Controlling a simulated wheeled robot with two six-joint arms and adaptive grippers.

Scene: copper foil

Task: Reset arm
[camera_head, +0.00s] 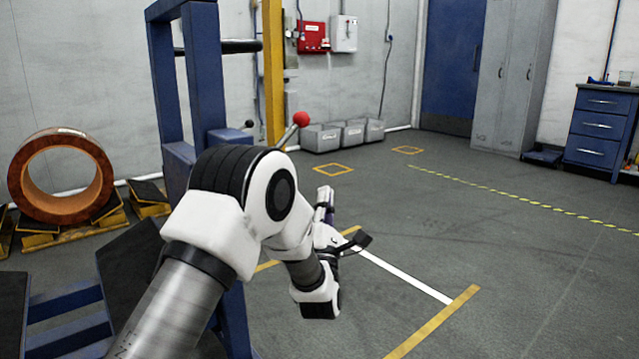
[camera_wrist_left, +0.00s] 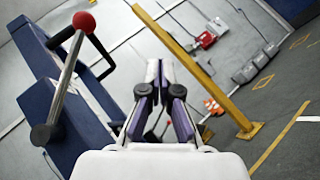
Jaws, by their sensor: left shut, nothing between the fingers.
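My left arm reaches in from the lower left in the head view. My left gripper (camera_head: 325,200) is at its end, past the white wrist and partly hidden by it. In the left wrist view the gripper (camera_wrist_left: 159,68) is shut, with its fingertips together and nothing between them. A metal lever with a red ball (camera_head: 301,118) stands on the blue machine frame (camera_head: 205,80) behind my arm. The lever's red ball (camera_wrist_left: 84,21) is at the upper left in the wrist view, apart from the fingers. My right gripper is in neither view.
A copper coil (camera_head: 22,172) rests on yellow supports at the left. A yellow post (camera_head: 273,70) stands behind the blue frame. Grey boxes (camera_head: 340,135) line the back wall. A blue drawer cabinet (camera_head: 600,128) stands at the right. The grey floor (camera_head: 480,240) is clear at the right.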

